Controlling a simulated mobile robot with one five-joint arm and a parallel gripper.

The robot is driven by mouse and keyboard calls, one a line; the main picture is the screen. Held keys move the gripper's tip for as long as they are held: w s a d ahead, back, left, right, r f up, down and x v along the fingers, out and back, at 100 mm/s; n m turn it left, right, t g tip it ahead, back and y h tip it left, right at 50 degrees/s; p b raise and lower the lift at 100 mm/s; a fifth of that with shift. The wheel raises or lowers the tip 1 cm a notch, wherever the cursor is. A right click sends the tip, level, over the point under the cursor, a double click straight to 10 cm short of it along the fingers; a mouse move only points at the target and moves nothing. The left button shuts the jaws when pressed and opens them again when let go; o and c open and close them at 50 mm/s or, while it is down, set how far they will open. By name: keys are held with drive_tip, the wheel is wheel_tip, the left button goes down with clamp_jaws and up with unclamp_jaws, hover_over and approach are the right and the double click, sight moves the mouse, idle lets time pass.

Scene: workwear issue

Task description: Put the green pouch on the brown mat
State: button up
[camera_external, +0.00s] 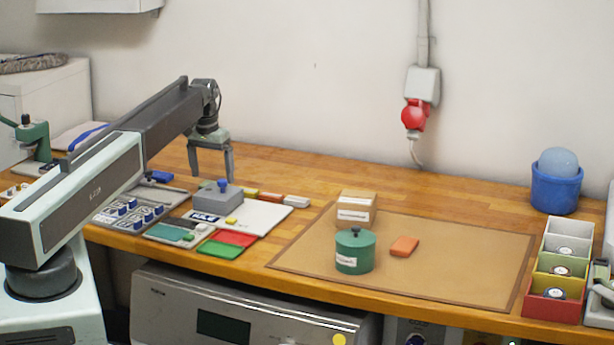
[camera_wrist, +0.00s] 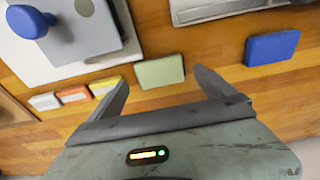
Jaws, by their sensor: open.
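The green pouch (camera_wrist: 160,71) is a small pale green block lying on the wooden table. In the wrist view it shows between and just beyond my fingertips. In the external view only a little of it (camera_external: 205,184) shows, beside the grey box and below my gripper. My gripper (camera_external: 211,172) is open and empty, pointing down above that spot; it also shows in the wrist view (camera_wrist: 160,80). The brown mat (camera_external: 470,270) lies flat on the right half of the table, away from my gripper.
On the mat stand a green lidded jar (camera_external: 355,255), a cardboard box (camera_external: 356,208) and an orange block (camera_external: 404,246). A grey box with a blue knob (camera_external: 218,199) and a blue block (camera_wrist: 272,47) flank the pouch. The mat's right part is clear.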

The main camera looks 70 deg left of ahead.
drive_tip(key=r+p, duration=0.2)
drive_tip(key=r, duration=0.1)
drive_tip(key=r+p, duration=0.1)
drive_tip(key=r, duration=0.1)
drive_tip(key=shift+s+d+r+p, duration=0.1)
drive_tip(key=shift+s+d+p, duration=0.1)
drive_tip(key=shift+s+p, duration=0.15)
drive_tip(key=shift+c, duration=1.2)
